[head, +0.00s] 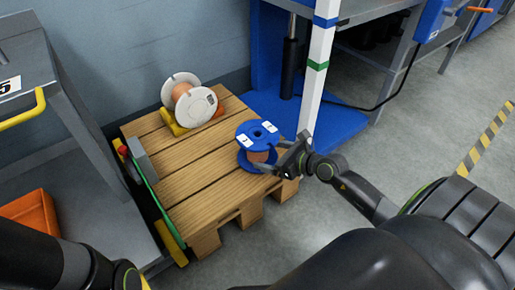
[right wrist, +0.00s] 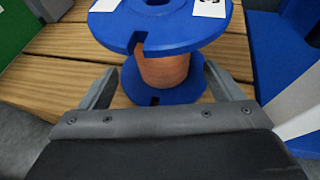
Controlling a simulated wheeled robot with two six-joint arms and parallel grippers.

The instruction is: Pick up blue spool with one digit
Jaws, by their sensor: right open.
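The blue spool (head: 259,131) stands upright near the right front edge of the wooden pallet (head: 182,175). It has blue flanges, a copper-coloured winding and two white labels on top; their marks are too small or cut off to read. My right gripper (head: 271,158) is open at the spool's right front side. In the right wrist view the spool (right wrist: 162,72) is ahead of and between the spread fingers (right wrist: 163,88), with the winding centred and no clear contact. My left arm shows at the lower left, but its gripper is out of view.
A white spool (head: 197,107) with orange winding lies on its side at the pallet's back. A grey cart (head: 75,105) with an orange bin (head: 32,219) stands at left. A blue-based rack with a white post (head: 318,75) stands close right of the blue spool. Floor at right is clear.

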